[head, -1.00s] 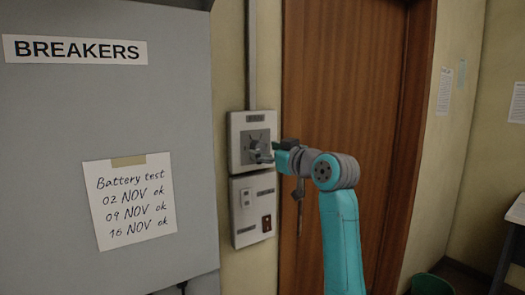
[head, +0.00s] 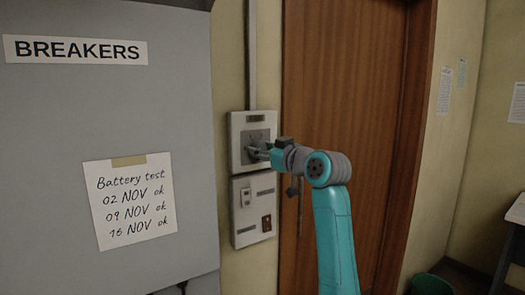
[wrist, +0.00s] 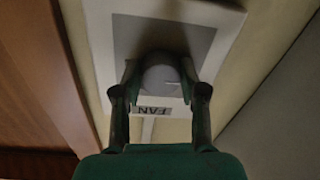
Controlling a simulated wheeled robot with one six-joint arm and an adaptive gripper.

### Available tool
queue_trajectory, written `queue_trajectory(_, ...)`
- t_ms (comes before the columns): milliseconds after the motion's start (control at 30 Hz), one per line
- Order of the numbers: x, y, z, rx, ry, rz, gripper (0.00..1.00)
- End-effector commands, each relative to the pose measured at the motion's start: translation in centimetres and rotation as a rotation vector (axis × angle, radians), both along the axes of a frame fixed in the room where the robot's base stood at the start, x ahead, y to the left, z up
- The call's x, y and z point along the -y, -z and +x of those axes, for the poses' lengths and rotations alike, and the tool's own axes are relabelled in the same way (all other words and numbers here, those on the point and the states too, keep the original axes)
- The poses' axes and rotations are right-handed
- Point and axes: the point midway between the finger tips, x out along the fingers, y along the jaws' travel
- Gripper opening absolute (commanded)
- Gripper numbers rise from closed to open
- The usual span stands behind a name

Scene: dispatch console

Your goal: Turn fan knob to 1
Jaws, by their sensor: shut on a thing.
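The fan knob (wrist: 160,75) is a grey round knob on a dark square plate of a pale wall panel (head: 237,125). A label reading FAN (wrist: 152,110) shows beside it in the wrist view. My gripper (wrist: 160,84) is shut on the knob, one finger on each side. In the head view my gripper (head: 252,153) reaches the panel from the right and covers part of the knob. The knob's pointer and any position marks cannot be made out.
A lower panel (head: 243,230) with a switch (head: 246,197) sits just below. A large grey breaker cabinet (head: 60,200) stands at the left. A brown wooden door (head: 330,75) is behind my arm. A green bin (head: 430,284) is on the floor at the right.

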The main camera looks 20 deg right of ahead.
Motion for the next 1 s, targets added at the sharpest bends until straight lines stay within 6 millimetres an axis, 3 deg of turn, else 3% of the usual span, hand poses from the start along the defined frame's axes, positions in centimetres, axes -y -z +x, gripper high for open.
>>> queue_trajectory(367,-0.02,0.08,-0.01,-0.052,0.000,0.161,0.07)
queue_trajectory(1000,-0.13,0.19,-0.03,-0.233,0.001,0.714,0.07)
